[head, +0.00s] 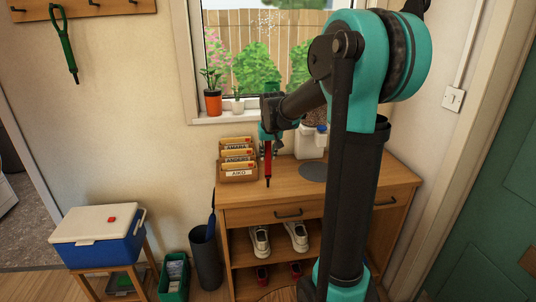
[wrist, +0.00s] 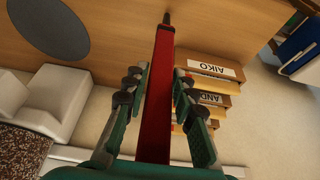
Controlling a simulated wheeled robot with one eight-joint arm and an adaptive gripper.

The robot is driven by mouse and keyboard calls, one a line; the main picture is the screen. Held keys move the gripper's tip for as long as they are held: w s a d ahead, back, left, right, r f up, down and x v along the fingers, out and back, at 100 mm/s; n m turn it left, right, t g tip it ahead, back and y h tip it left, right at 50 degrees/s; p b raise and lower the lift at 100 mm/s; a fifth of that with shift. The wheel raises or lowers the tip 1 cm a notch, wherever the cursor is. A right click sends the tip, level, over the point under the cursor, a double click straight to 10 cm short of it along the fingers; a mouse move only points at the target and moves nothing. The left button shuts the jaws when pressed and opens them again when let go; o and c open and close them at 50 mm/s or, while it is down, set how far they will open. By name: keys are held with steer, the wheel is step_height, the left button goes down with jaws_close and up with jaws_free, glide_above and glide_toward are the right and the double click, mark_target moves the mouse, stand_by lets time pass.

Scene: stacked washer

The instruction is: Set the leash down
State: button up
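In the wrist view the red strap (wrist: 160,90) runs between the two green-and-black fingers of my gripper (wrist: 160,90), close against both. Its dark end points at the wooden top. Whether the tip touches the top cannot be told. A green leash (head: 66,45) hangs from the peg rail at the upper left.
A labelled wooden box of files (head: 238,174) stands left of the leash. A grey round mat (head: 313,171) and a white container (head: 308,143) are to its right. Potted plants stand on the window sill. A cooler (head: 98,236) sits on a stool at the left.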

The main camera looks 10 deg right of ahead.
steer(key=shift+o, duration=1.3)
steer(key=shift+r, duration=0.1)
steer(key=v, duration=1.2)
steer(key=s+d+f, duration=0.2)
steer(key=s+f, duration=1)
steer(key=s, duration=0.1)
steer(key=s+d+f, duration=0.2)
steer(key=s+f, duration=1.1)
